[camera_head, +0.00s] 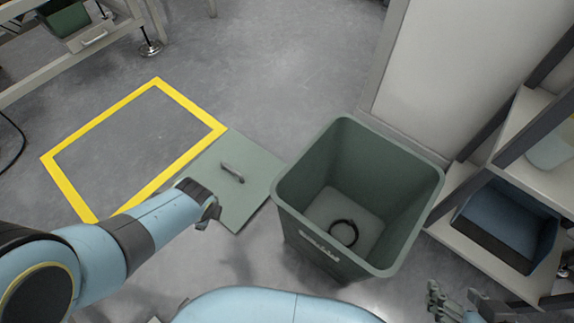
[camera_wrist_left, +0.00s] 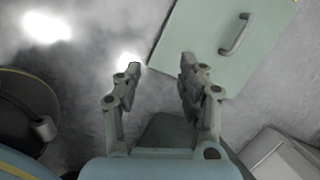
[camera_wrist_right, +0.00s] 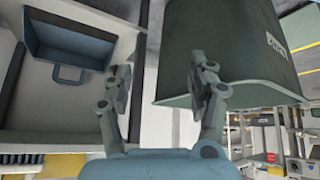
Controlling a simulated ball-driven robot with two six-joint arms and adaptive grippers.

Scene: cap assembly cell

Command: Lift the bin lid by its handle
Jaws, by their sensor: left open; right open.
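The bin lid (camera_head: 245,203) is a flat grey-green panel lying on the floor left of the bin, partly over the yellow floor marking. Its bar handle (camera_head: 232,173) stands up from it. In the left wrist view the lid (camera_wrist_left: 192,42) and handle (camera_wrist_left: 236,34) show at the upper right, beyond the fingers. My left gripper (camera_wrist_left: 158,75) is open and empty, near the lid's near edge and apart from the handle. My right gripper (camera_wrist_right: 163,85) is open and empty; in the head view it (camera_head: 440,303) is at the lower right, beside the bin.
The open green bin (camera_head: 300,226) stands at centre right with a dark ring (camera_head: 343,232) inside. A shelf (camera_head: 485,252) with a blue bin (camera_head: 508,222) is at the right. A yellow floor outline (camera_head: 62,184) lies left. Floor beyond the lid is clear.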

